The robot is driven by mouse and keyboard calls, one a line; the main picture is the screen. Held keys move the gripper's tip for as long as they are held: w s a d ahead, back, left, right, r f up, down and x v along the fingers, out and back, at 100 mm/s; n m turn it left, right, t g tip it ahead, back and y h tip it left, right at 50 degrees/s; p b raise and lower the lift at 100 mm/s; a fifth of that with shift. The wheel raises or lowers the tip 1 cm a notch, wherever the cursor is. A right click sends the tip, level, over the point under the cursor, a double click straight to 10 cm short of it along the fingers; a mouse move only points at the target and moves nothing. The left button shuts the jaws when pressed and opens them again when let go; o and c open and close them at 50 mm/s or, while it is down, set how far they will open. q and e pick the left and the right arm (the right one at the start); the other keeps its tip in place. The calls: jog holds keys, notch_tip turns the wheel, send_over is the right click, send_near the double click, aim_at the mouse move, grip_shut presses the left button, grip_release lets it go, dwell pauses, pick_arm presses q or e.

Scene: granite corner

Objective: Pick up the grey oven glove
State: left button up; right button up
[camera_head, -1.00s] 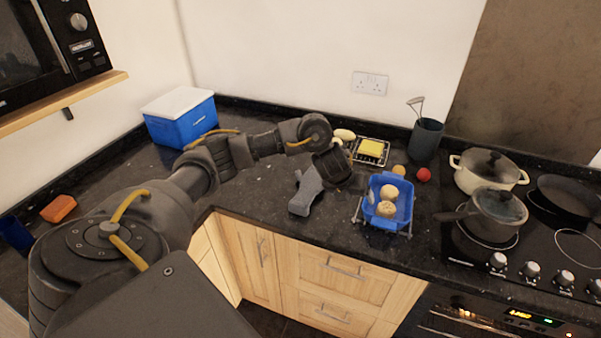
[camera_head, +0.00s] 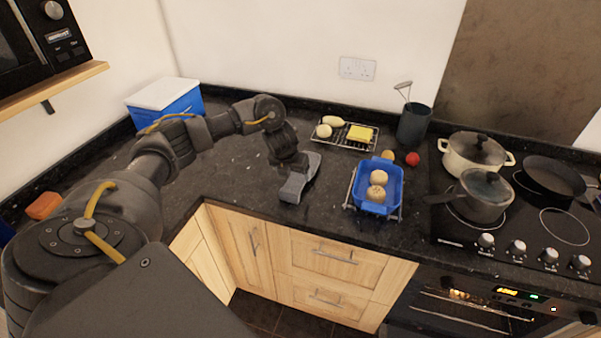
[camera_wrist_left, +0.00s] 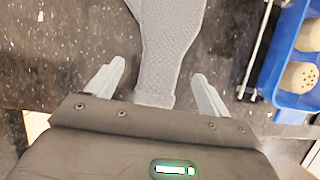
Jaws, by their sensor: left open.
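The grey oven glove (camera_head: 294,189) lies on the dark counter near its front edge, left of the blue basket. In the left wrist view the textured glove (camera_wrist_left: 170,45) runs from the top edge down between my fingers. Its top end is out of that frame. My left gripper (camera_head: 291,170) is over the glove and hides its middle in the head view. In the left wrist view the left gripper (camera_wrist_left: 158,70) is open, one finger on each side of the glove's narrow end, with gaps visible. My right gripper is not in view.
A blue basket (camera_head: 365,201) with round buns stands right of the glove. A wire rack (camera_head: 347,141) with food is behind. A dark utensil pot (camera_head: 413,124), a saucepan (camera_head: 482,198) and the hob are further right. A blue cool box (camera_head: 165,101) stands at back left.

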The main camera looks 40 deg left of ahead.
aim_at(297, 178)
pick_arm(q)
jog(key=shift+w+f+p, duration=0.2)
jog(key=shift+f+p, duration=0.05)
jog(key=shift+p, duration=0.1)
jog(key=x, duration=0.2)
jog(key=p+x, duration=0.1)
jog(key=shift+w+f, duration=0.25)
jog(key=shift+w, duration=0.1)
jog(key=shift+w+f, duration=0.15)
jog(key=shift+f, duration=0.25)
jog(key=c, duration=1.2)
